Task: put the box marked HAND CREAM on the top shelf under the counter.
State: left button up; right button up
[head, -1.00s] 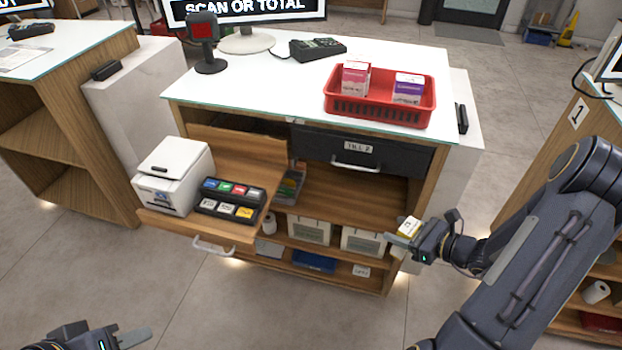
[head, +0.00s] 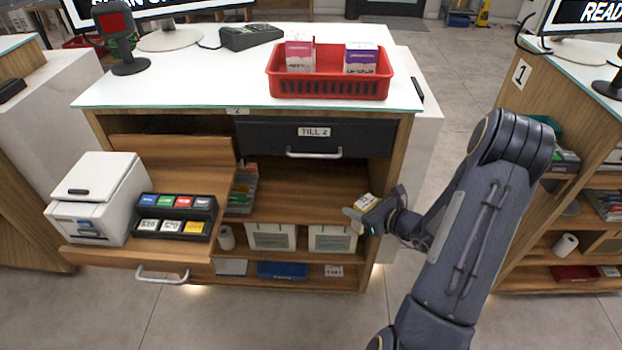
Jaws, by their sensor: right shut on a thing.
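My right gripper (head: 369,215) is shut on a small white and yellow box (head: 366,201). Its print is too small to read, so I cannot tell whether it says HAND CREAM. The gripper holds it in front of the right part of the open cabinet, near the right side panel. The top shelf (head: 290,208) under the counter is bare wood in its middle and right, below the dark TILL 2 drawer (head: 348,138). A grey tray with small items (head: 242,190) stands at its left. My left gripper is out of view.
A pulled-out board (head: 120,252) at left carries a white printer (head: 98,198) and a keypad (head: 176,216). A red basket (head: 330,88) with two boxes stands on the counter (head: 200,88). Another shelf unit (head: 515,250) is at right.

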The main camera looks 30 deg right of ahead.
jog(key=r+x, duration=0.1)
jog(key=x, duration=1.1)
jog(key=w+r+x, duration=0.1)
jog(key=x, duration=0.5)
jog(key=shift+w+a+r+b, duration=0.25)
jog(key=shift+w+b, duration=0.1)
jog(key=shift+b, duration=0.05)
jog(key=shift+r, duration=0.1)
jog(key=shift+f, duration=0.2)
jog(key=o, duration=1.1)
jog(key=shift+r, duration=0.1)
jog(key=shift+c, duration=0.2)
